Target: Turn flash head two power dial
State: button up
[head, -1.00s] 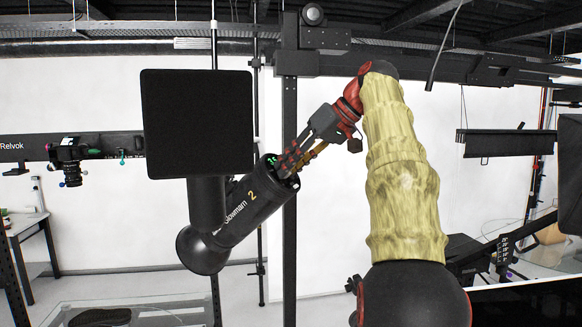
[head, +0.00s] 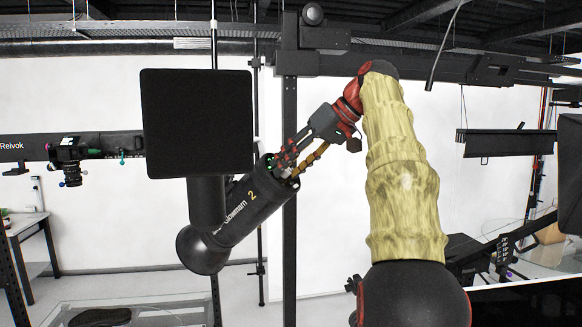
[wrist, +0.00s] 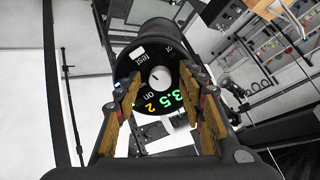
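Flash head two (head: 240,212) is a black tilted cylinder marked with a yellow 2, its rear end raised toward my gripper. In the wrist view its round black rear panel (wrist: 145,62) shows a pale grey dial (wrist: 159,79) near the middle, with "test" and "on" labels and a lit green 3.5 and orange 2. My gripper (head: 286,173) is at this rear end. In the wrist view my gripper (wrist: 160,88) is open, with its fingers spread on either side of the panel. The dial lies between them with visible gaps; I see no contact with it.
A large black square panel (head: 198,123) stands close left of the flash head. A dark vertical post (head: 290,230) rises behind it. A camera (head: 68,160) is mounted at the far left. A black overhead rail (head: 420,62) runs above my arm.

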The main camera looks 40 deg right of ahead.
jog(key=shift+s+d+r, duration=0.15)
jog(key=shift+s+r, duration=0.1)
jog(key=shift+r, duration=0.1)
jog(key=s+d+r, duration=0.1)
jog(key=s+d, duration=0.4)
jog(key=s, duration=0.7)
jog(key=shift+s+r, duration=0.2)
jog(key=shift+s, duration=0.15)
